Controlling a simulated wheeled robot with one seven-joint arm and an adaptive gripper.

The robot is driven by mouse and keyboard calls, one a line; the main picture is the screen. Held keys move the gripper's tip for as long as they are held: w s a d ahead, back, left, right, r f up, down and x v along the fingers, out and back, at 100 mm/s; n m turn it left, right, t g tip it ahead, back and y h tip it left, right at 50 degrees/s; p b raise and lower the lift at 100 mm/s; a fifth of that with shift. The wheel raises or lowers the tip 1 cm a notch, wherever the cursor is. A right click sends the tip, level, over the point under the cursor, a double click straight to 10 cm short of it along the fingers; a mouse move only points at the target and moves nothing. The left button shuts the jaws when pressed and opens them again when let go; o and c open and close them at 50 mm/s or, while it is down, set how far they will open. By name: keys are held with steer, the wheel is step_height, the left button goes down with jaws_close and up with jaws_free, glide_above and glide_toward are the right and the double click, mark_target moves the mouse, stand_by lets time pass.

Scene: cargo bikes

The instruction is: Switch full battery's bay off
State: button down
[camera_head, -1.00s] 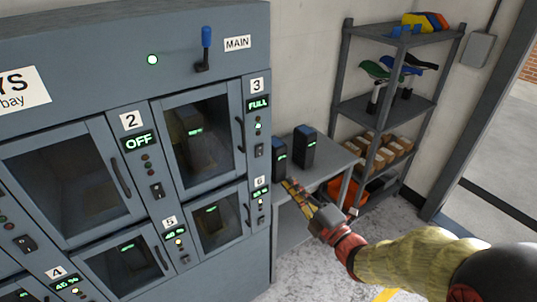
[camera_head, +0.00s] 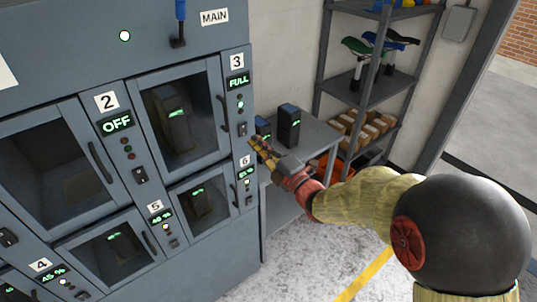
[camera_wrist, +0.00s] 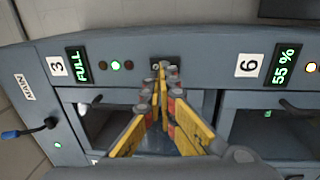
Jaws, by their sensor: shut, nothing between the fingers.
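Bay 3's display (camera_head: 238,81) reads FULL, with a lit green light below it; the display also shows in the wrist view (camera_wrist: 79,66). Bay 3's small switch (camera_head: 242,129) sits under the lights; in the wrist view the switch (camera_wrist: 155,60) is partly behind my fingertips. Bay 3's door (camera_head: 181,112) is closed, with a battery (camera_head: 174,122) inside. My gripper (camera_head: 253,143) is shut and empty, its fingertips (camera_wrist: 162,69) right by the switch. I cannot tell whether they touch it, nor which way the switch is set.
The MAIN lever (camera_head: 179,25) is above bay 3. Bay 6 (camera_head: 246,172), with its percentage display, is below. Bay 2's display (camera_head: 116,124) reads OFF. Dark batteries (camera_head: 289,126) stand on a grey table (camera_head: 318,137) right of the cabinet. A shelf (camera_head: 345,87) stands behind.

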mark_target(244, 128)
steer(key=x, duration=0.4)
steer(key=shift+w+a+b, duration=0.1)
steer(key=shift+b, duration=0.2)
steer(key=shift+w+a+b, duration=0.1)
steer(key=shift+w+b, duration=0.05)
steer(key=shift+b, duration=0.35)
steer(key=shift+w+a+r, duration=0.15)
steer(key=shift+w+r, duration=0.05)
steer(key=shift+s, duration=0.15)
